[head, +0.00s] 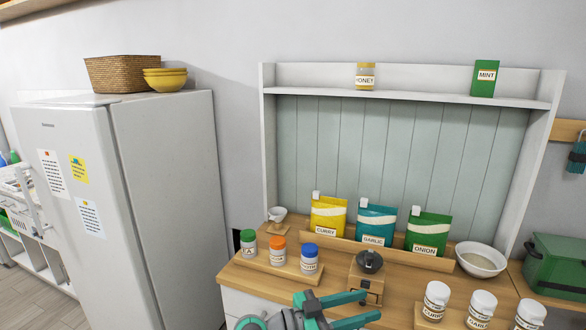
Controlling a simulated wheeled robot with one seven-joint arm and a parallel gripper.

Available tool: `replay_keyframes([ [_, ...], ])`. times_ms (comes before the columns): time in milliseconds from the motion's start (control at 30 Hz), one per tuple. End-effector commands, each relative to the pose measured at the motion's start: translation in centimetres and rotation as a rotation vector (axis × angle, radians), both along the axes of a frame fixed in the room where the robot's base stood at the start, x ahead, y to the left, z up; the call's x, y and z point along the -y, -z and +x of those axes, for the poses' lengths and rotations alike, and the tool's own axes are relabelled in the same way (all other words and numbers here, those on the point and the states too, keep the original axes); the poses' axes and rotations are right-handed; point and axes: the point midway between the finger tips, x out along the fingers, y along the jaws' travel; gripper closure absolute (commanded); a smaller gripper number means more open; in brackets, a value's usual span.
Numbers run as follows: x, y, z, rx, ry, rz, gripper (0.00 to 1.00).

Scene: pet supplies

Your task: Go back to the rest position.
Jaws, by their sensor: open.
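My gripper (342,307) shows at the bottom centre of the head view, with green fingers spread apart and nothing between them. It is at the front edge of the wooden counter (335,272), just in front of a wooden grinder with a dark top (368,264). The rest of my arm is mostly out of view below.
Jars with green (248,246), orange (278,253) and blue (309,260) lids stand left of the grinder. White-lidded jars (436,301) stand right. Curry (328,217), garlic (375,224) and onion (427,233) pouches stand behind. A white bowl (482,260) sits right; a fridge (165,190) stands left.

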Motion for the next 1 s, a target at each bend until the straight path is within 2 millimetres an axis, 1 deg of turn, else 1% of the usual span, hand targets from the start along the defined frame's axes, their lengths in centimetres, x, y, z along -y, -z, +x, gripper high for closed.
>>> replay_keyframes([
  [33,0.0,0.8,0.0,-0.018,-0.016,-0.002,0.59],
  [167,0.0,2.5,0.1,-0.056,-0.059,-0.007,0.59],
  [367,-0.2,5.7,0.1,-0.125,-0.14,-0.015,0.59],
  [467,-0.4,7.6,0.1,-0.163,-0.19,-0.019,0.59],
  [567,-0.7,10.0,-0.2,-0.21,-0.253,-0.021,0.59],
  [667,-1.2,13.2,-0.9,-0.27,-0.335,-0.024,0.59],
  [700,-1.5,14.7,-1.3,-0.296,-0.375,-0.025,0.59],
  [767,-2.1,17.0,-2.0,-0.333,-0.439,-0.024,0.59],
  [800,-2.5,18.4,-2.6,-0.357,-0.481,-0.023,0.59],
  [867,-3.2,20.4,-3.5,-0.388,-0.543,-0.023,0.59],
  [900,-3.7,21.8,-4.3,-0.407,-0.584,-0.02,0.59],
  [1000,-4.9,24.8,-6.4,-0.447,-0.683,-0.013,0.59],
])
